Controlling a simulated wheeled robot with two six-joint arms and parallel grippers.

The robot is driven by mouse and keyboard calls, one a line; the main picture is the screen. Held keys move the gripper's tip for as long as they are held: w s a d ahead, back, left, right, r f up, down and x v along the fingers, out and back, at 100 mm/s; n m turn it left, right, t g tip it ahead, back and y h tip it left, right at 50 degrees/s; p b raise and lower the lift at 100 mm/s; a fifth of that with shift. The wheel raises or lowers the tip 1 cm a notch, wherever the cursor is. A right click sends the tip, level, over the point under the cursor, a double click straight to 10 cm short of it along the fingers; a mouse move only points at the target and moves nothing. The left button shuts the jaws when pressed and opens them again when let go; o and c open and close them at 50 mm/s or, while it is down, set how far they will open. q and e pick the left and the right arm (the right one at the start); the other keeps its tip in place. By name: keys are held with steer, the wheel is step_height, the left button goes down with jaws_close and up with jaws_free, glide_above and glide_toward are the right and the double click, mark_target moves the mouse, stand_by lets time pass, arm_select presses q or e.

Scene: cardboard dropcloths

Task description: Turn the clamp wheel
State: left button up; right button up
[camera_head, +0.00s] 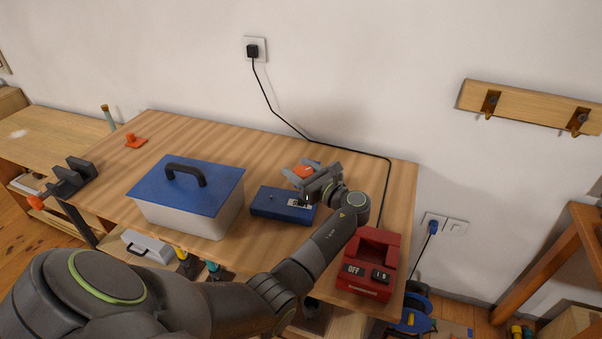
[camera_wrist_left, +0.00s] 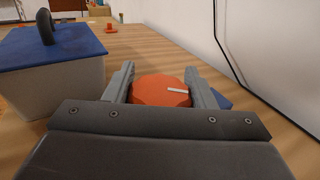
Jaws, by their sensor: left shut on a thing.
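The orange round wheel (camera_wrist_left: 160,91) with a white mark sits between the fingers of my left gripper (camera_wrist_left: 159,88) in the left wrist view. The left gripper is shut on it, one finger on each side. The white mark points to the right there. In the head view, the wheel (camera_head: 303,171) shows partly behind the left gripper (camera_head: 311,176), above the back of a flat blue box (camera_head: 270,203). The gripper hides part of the wheel and of the box. I cannot see how the wheel joins the box. My right gripper is out of view.
A grey toolbox with a blue lid (camera_head: 190,187) stands left of the blue box. A red switch unit (camera_head: 371,262) with a black cable (camera_head: 388,190) stands at right. A dark vise (camera_head: 70,177) is at the table's left edge. A small orange piece (camera_head: 135,141) lies behind.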

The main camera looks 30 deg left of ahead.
arm_select(q)
steer(key=shift+s+n+g+b, duration=0.2)
steer(key=shift+n+g+b, duration=0.9)
steer(key=shift+g, duration=0.85)
steer(key=shift+s+n+g+b, duration=0.15)
steer(key=shift+n+g+b, duration=0.65)
steer(key=shift+n+g, duration=0.9)
steer(key=shift+g, duration=0.45)
steer(key=o, duration=1)
